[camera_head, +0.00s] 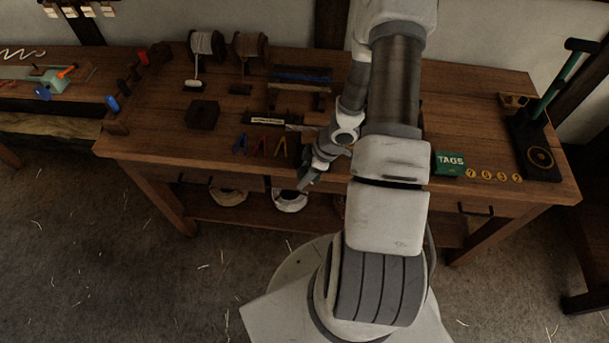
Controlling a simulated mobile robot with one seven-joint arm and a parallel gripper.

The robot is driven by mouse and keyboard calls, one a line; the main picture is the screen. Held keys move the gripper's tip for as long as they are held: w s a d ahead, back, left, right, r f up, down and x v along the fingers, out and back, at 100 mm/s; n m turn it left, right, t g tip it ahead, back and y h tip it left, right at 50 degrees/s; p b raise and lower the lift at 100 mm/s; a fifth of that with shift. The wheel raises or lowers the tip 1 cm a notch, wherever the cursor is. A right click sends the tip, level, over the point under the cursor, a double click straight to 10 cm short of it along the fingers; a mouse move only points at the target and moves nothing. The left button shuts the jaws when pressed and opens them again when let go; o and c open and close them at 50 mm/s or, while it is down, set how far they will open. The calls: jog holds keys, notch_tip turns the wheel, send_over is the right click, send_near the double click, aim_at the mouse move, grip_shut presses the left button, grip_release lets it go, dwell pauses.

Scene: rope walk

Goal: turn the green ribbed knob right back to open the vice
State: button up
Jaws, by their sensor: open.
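I cannot make out a green ribbed knob or a vice for certain; my arm covers part of the bench middle. A small pale-green fixture (52,79) with an orange handle and a blue part stands on the far left bench, too small to identify. My gripper (308,180) is at the front edge of the main workbench (150,140), pointing down and left. It is open, with nothing seen between its fingers. It is well to the right of the pale-green fixture.
Two spools (205,45) stand at the back. A dark block (202,114) and coloured clips (260,147) lie left of my gripper. A green TAGS box (449,163), yellow discs (487,175) and a green-handled lever tool (540,150) are at right. Coils sit on the lower shelf.

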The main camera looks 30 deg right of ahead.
grip_shut()
dwell(0.3)
